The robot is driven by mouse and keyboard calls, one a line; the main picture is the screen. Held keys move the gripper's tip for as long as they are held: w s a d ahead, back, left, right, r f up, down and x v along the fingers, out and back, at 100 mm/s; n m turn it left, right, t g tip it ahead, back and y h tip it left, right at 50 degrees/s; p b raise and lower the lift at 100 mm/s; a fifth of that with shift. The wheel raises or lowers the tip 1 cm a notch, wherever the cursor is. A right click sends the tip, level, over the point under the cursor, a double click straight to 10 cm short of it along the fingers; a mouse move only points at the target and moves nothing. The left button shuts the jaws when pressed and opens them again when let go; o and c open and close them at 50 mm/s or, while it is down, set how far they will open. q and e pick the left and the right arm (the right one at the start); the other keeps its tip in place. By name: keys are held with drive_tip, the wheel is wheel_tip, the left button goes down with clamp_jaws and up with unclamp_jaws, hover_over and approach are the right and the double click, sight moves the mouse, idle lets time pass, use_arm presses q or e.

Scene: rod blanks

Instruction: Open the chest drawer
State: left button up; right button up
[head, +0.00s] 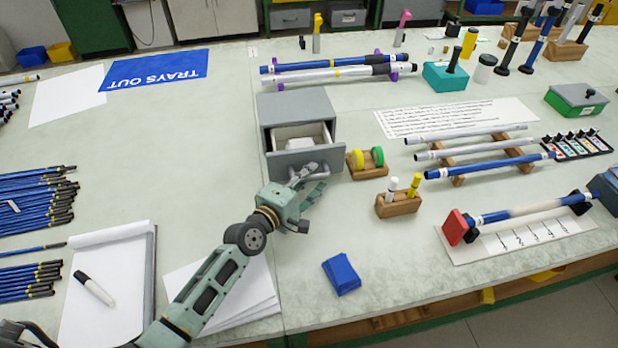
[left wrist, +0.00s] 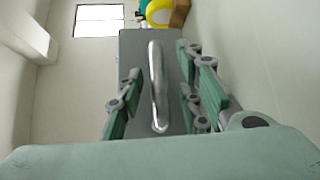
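A small grey chest (head: 296,106) stands on the table in the middle of the head view. Its drawer (head: 308,160) is partly open toward me, with something whitish inside. The bar handle (left wrist: 157,85) stands out from the drawer front in the left wrist view. My left gripper (head: 312,180) is at the drawer front in the head view. In the left wrist view its green-padded fingers (left wrist: 160,95) are spread on both sides of the handle, with gaps to it. My right gripper is not in view.
Right of the drawer are a wooden holder with yellow and green discs (head: 367,162) and a wooden block with two upright markers (head: 398,196). A blue block (head: 341,274) lies near the front edge. Papers (head: 225,290) lie under my left arm.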

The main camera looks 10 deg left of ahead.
use_arm(q)
drive_tip(key=shift+s+a, duration=0.1)
drive_tip(key=shift+s, duration=0.1)
drive_tip(key=v, duration=1.1)
drive_tip(key=shift+s+a, duration=0.1)
drive_tip(key=shift+s, duration=0.2)
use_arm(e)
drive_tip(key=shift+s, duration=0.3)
